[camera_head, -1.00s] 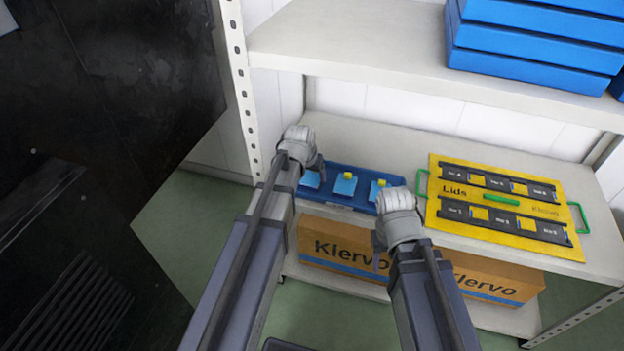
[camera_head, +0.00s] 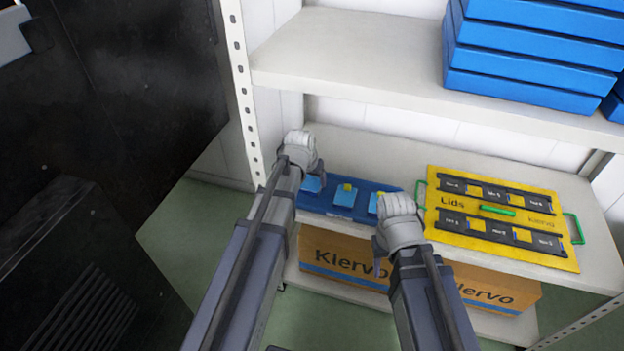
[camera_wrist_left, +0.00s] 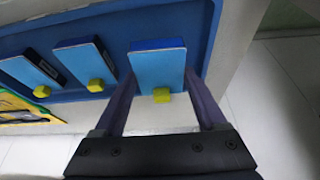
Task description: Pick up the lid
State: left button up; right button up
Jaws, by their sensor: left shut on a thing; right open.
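Flat blue ink bottles with yellow caps sit in a blue tray (camera_head: 345,211) on the middle shelf. In the left wrist view, my left gripper (camera_wrist_left: 160,86) is shut on the rightmost bottle (camera_wrist_left: 157,69), with one finger on each side. Part of that bottle (camera_head: 313,183) also shows beside my left gripper in the head view. A yellow tray marked "Lids" (camera_head: 453,200) lies to the right, with yellow pieces in black holders. My right gripper (camera_head: 381,262) is open near the shelf's front edge; its fingertips are mostly hidden.
Blue boxes (camera_head: 530,60) are stacked on the upper shelf (camera_head: 350,55), which overhangs the back. Orange Klervo boxes (camera_head: 340,258) stand below the middle shelf. A perforated white post (camera_head: 240,90) rises left of the trays. A dark panel (camera_head: 120,90) fills the left.

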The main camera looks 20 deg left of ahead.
aim_at(312, 182)
pick_arm(q)
notch_tip(312, 182, up, 7)
jog(key=p, duration=0.6)
